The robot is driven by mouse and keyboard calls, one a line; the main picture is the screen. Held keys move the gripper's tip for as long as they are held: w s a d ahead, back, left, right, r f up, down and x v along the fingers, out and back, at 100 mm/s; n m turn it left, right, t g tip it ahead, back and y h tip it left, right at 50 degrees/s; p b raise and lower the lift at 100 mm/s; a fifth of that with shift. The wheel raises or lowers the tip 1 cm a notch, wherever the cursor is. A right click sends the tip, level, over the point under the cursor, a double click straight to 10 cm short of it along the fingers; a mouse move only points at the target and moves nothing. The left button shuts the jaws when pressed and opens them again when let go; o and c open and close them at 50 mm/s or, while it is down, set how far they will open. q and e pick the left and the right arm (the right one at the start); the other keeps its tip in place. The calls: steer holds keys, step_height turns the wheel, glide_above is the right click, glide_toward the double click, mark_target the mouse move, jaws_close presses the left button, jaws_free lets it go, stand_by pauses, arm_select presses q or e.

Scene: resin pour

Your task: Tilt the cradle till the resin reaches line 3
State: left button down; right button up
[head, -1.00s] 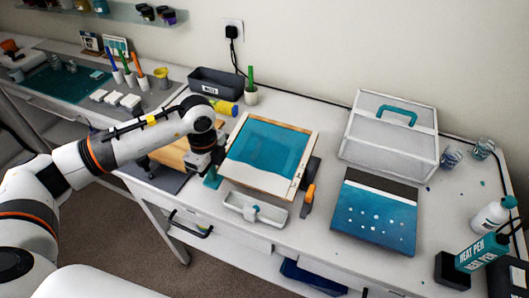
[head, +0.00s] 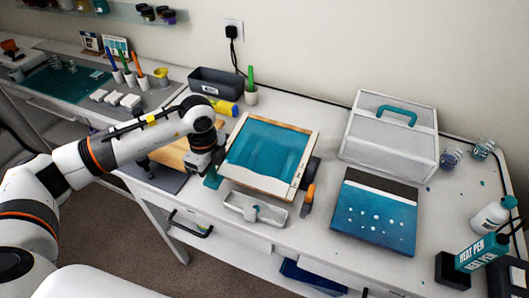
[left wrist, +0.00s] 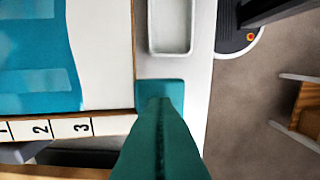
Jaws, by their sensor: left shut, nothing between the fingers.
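The cradle (head: 300,146) is a wood-framed tray on the bench, holding a sheet of teal resin (head: 268,148). In the left wrist view the resin (left wrist: 35,60) borders a bare white strip (left wrist: 100,55). A scale (left wrist: 62,128) along the cradle's edge shows numerals 1, 2 and 3. The resin's uneven edge near the scale is about level with numeral 3. My left gripper (left wrist: 160,100) is shut and empty, its teal fingers at a teal tab (left wrist: 172,86) by the cradle's corner. I cannot tell whether they touch. My right gripper is out of view.
A pale trough (head: 240,214) stands before the cradle, and an orange-handled tool (head: 309,194) is at its right. A grey bin (head: 216,84) is behind.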

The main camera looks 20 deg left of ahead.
arm_select(q)
steer(key=shift+r, duration=0.1)
stand_by(0.3)
steer(key=shift+r+p, duration=2.1)
steer(key=shift+r, duration=0.85)
